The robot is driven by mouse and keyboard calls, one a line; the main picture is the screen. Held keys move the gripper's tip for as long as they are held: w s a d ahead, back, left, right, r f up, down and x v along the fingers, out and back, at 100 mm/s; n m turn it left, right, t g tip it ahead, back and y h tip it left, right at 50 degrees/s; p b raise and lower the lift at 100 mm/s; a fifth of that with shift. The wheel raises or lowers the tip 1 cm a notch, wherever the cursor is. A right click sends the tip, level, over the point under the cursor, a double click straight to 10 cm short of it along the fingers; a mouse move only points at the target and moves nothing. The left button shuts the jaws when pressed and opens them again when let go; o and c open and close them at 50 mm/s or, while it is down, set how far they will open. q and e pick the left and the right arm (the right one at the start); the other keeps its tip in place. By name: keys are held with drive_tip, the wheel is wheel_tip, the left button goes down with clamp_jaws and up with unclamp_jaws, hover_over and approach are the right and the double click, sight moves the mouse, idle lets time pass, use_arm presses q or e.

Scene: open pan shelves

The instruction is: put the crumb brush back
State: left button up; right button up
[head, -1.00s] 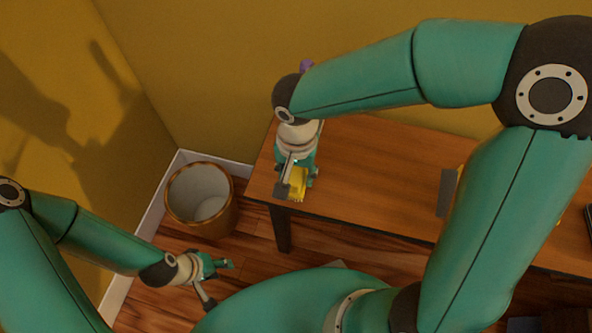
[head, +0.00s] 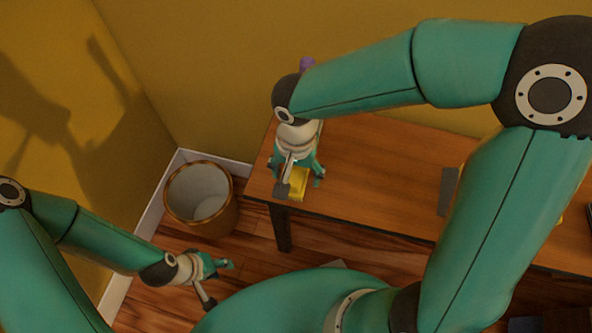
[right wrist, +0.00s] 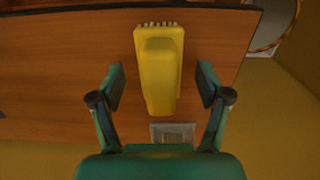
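The crumb brush (right wrist: 160,75) is yellow with a row of pale bristles at one end. It lies on the wooden table (head: 380,165) near its left end. It also shows in the head view (head: 299,186), partly hidden by my right gripper (head: 297,176). In the right wrist view my right gripper (right wrist: 162,86) is open, with one finger on each side of the brush and a gap on both sides. A small greyish square (right wrist: 173,134) lies by the brush's near end. My left gripper (head: 219,282) is open and empty, low over the floor.
A white-lined bin (head: 200,193) stands on the floor left of the table. A grey object (head: 447,191) is further right on the table, partly behind my arm. A purple thing (head: 307,64) shows behind my right wrist. The table's middle is clear.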

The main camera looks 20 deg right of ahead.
drive_tip(key=shift+r, duration=0.2)
idle(0.5)
drive_tip(key=shift+r+p, duration=3.05)
drive_tip(key=shift+r, duration=0.8)
wheel_tip(320, 180, up, 12)
drive_tip(key=shift+f, duration=0.1)
